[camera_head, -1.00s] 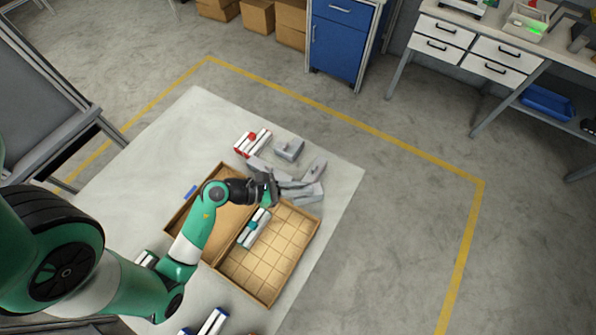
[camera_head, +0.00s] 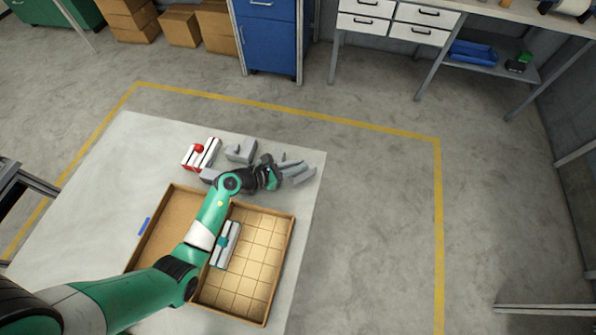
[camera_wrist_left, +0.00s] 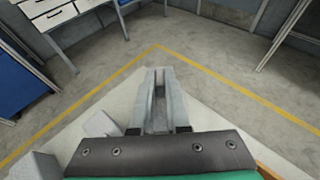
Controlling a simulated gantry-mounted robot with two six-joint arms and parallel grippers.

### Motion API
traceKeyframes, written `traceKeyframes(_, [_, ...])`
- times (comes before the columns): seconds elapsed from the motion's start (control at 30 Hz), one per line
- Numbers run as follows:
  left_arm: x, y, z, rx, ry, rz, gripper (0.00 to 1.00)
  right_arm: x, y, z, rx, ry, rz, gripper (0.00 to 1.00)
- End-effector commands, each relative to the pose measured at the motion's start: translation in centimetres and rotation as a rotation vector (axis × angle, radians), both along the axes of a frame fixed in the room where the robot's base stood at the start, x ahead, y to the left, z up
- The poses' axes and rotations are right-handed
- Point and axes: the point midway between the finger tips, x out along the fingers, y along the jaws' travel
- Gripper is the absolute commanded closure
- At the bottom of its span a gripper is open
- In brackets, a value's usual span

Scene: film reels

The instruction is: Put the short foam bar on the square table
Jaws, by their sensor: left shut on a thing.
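My left gripper (camera_head: 287,171) is low over the far right part of a pale square surface (camera_head: 90,200), which looks like the square table's top. Its fingers (camera_wrist_left: 160,100) are shut on a narrow grey piece (camera_wrist_left: 159,112), seen between them in the left wrist view. It looks like a grey foam bar; its full length is hidden. Other grey foam pieces lie to the left of the gripper, one at the back (camera_head: 240,152) and one partly behind the wrist (camera_head: 209,175). My right gripper is not in view.
A shallow cardboard tray (camera_head: 292,240) with a gridded half stands in front of the gripper. A white bundle with a teal band (camera_head: 222,254) lies in it. A red-and-white bundle (camera_head: 190,160) lies at the back left. The surface's left side is mostly bare.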

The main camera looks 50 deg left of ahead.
Motion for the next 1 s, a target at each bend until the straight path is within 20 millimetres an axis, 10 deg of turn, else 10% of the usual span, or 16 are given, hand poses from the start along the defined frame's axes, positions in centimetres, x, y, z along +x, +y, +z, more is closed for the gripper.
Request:
traceKeyframes(0.17, [0.1, 0.0, -3.4, -0.002, 0.000, 0.001, 1.00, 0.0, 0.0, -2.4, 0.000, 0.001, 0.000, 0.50])
traceKeyframes(0.53, [0.1, 0.0, -3.6, -0.001, 0.000, 0.000, 1.00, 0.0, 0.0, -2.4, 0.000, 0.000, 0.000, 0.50])
traceKeyframes(0.7, [0.1, 0.0, -3.5, 0.000, 0.000, 0.000, 0.58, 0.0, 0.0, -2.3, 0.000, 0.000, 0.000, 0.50])
traceKeyframes(1.0, [0.1, 0.0, -3.3, 0.000, -0.001, 0.000, 0.57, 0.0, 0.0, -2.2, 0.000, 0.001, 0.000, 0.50])
